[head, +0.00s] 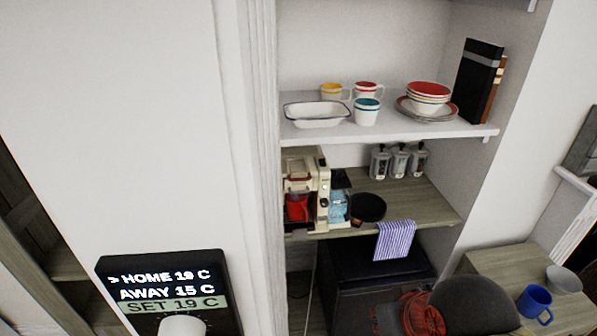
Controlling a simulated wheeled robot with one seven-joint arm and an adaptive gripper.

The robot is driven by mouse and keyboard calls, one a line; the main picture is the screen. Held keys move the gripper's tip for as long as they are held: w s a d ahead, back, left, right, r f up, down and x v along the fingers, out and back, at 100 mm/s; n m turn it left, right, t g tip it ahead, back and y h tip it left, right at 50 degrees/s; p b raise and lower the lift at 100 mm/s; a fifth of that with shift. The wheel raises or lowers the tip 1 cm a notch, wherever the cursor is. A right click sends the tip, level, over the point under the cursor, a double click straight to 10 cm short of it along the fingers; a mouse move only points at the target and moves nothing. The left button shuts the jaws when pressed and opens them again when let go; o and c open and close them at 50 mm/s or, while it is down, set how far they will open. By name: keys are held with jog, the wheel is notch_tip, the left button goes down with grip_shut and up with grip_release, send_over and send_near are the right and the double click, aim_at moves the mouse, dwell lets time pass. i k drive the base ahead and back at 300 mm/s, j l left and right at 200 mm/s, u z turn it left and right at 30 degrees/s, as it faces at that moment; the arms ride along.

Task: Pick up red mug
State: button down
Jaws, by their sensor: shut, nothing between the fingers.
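A red mug or cup (297,208) sits inside the cream coffee machine (321,190) on the middle wooden shelf; the machine's housing hides part of it. On the white upper shelf, a white mug with a red inside (366,90) stands behind a white mug with a teal inside (366,113) and to the right of one with a yellow inside (331,92). My gripper is not in the head view.
A black thermostat (115,272) is on the near wall. An enamel dish (316,121) and stacked red-rimmed bowls (429,97) share the upper shelf. Several grey canisters (398,162) stand on the middle shelf. A blue mug (535,305) is on a wooden table (497,268) at lower right.

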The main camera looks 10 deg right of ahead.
aim_at(299, 208)
jog(key=j+z, duration=0.1)
jog(key=z, duration=1.9)
jog(key=i+u, duration=0.25)
jog(key=i+l+u, duration=0.15)
jog(key=u, duration=0.15)
jog(key=i+u, duration=0.1)
jog(key=u, duration=1.85)
jog(key=i+l+z, duration=0.1)
jog(key=z, duration=0.2)
jog(key=i+l+z, duration=0.1)
jog(key=z, duration=0.15)
